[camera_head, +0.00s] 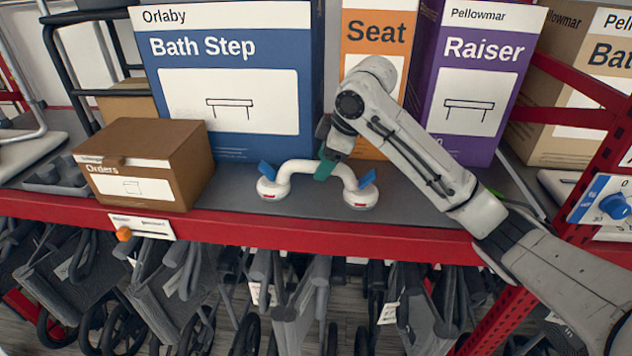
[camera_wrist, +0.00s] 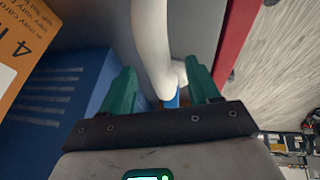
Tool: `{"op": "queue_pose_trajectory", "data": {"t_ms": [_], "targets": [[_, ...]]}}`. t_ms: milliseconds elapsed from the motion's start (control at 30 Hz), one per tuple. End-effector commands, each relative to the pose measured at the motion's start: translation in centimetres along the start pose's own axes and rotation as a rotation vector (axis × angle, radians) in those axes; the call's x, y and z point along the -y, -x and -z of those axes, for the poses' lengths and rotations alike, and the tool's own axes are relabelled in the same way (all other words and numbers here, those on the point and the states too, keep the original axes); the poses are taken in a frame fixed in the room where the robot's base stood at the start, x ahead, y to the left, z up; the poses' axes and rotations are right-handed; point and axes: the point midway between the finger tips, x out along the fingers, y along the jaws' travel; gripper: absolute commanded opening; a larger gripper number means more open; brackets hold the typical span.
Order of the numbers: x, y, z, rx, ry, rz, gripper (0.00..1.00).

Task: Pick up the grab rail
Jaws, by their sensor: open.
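The grab rail (camera_head: 301,165) is a white arched bar on two round feet with blue levers. It stands on the grey shelf, near the front edge, before the blue Bath Step box. My gripper (camera_head: 325,166) is at the middle of the bar, with one green finger in front of it and the other hidden. In the wrist view, the rail (camera_wrist: 153,45) runs between the two green fingers of my gripper (camera_wrist: 161,80). The fingers are apart, one on each side. Whether they touch the bar I cannot tell. A blue lever (camera_wrist: 171,101) shows beyond the jaws.
The blue Bath Step box (camera_head: 230,110), orange Seat box (camera_head: 375,40) and purple Raiser box (camera_head: 470,85) stand behind. A brown Orders box (camera_head: 150,165) is at left. A red shelf edge (camera_head: 330,237) runs in front, with folded walkers (camera_head: 300,300) below.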

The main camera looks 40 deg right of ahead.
Motion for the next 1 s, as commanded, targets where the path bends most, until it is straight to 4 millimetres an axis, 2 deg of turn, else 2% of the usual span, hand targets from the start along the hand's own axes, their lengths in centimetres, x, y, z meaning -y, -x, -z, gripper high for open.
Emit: {"op": "queue_pose_trajectory", "data": {"t_ms": [400,667,1000], "targets": [[-0.1,-4.8,0.3,0.002,-0.001,0.000,0.61],[-0.1,-5.2,0.3,0.001,-0.001,-0.001,0.61],[-0.1,-5.1,0.3,0.001,-0.001,-0.001,0.29]]}}
